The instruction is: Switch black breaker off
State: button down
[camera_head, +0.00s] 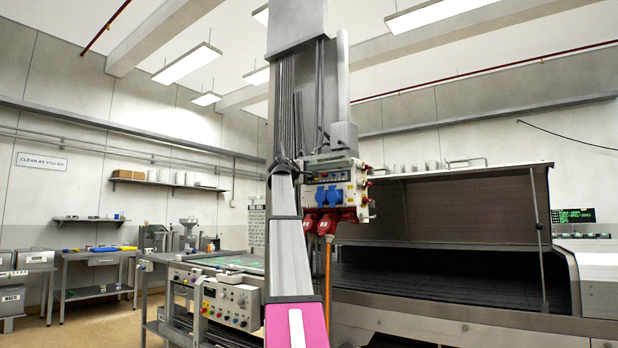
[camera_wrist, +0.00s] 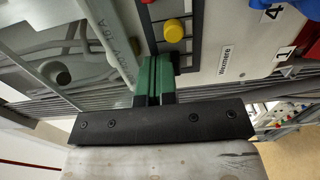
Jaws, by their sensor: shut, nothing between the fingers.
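The power box (camera_head: 347,182) hangs on the grey column in the head view, with a dark breaker strip (camera_head: 326,177) above blue and red sockets. I cannot make out a single black breaker there. In the wrist view my gripper (camera_wrist: 154,76) is shut and empty, its green fingertips together. The tips are at the light panel of the box (camera_wrist: 215,68), just below a dark-framed strip with a yellow knob (camera_wrist: 174,30). The black breaker cannot be told apart for sure, and contact with the tips is unclear. I cannot pick out my gripper in the head view.
Blue sockets (camera_head: 329,196) and red sockets (camera_head: 322,222) stick out of the box's lower front. A grey pipe (camera_wrist: 108,38) runs left of the fingertips. The dryer hood (camera_head: 450,215) stands open at right, and a control bench (camera_head: 215,295) stands at left.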

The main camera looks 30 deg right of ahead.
jog(key=shift+f, duration=0.25)
jog(key=r+v, duration=0.1)
jog(key=v, duration=0.5)
dwell(0.4)
dwell(0.3)
